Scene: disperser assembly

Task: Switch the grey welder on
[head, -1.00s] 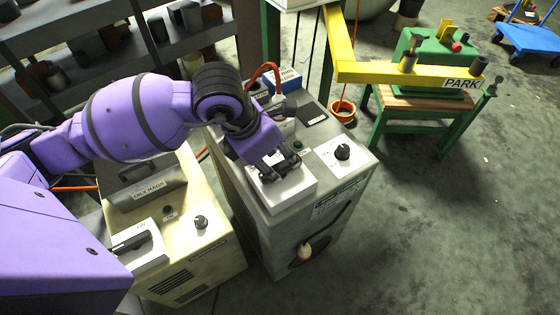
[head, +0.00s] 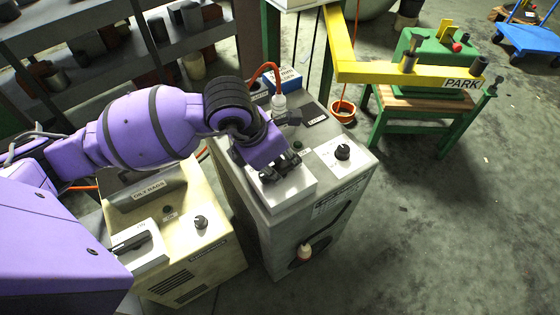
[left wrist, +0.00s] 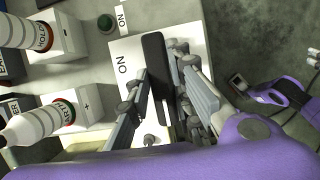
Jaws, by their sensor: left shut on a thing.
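The grey welder (head: 300,235) stands in the middle of the head view, with a white switch box (head: 292,197) on its top. My left gripper (head: 280,170) is over this box, pointing down. In the left wrist view the black switch lever (left wrist: 155,62) lies between the fingers of my left gripper (left wrist: 160,88), which are shut on it. "ON" is printed on the white plate beside the lever. A black knob (head: 343,151) sits on a white plate on the welder's top. Fingers hide much of the lever in the head view.
A cream machine (head: 205,240) with its own black lever (head: 130,241) and knob (head: 201,222) stands left of the welder. White connectors marked HOLD (left wrist: 38,34) and EARTH (left wrist: 50,121) rise beside the switch. A yellow beam (head: 400,72) stands behind right.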

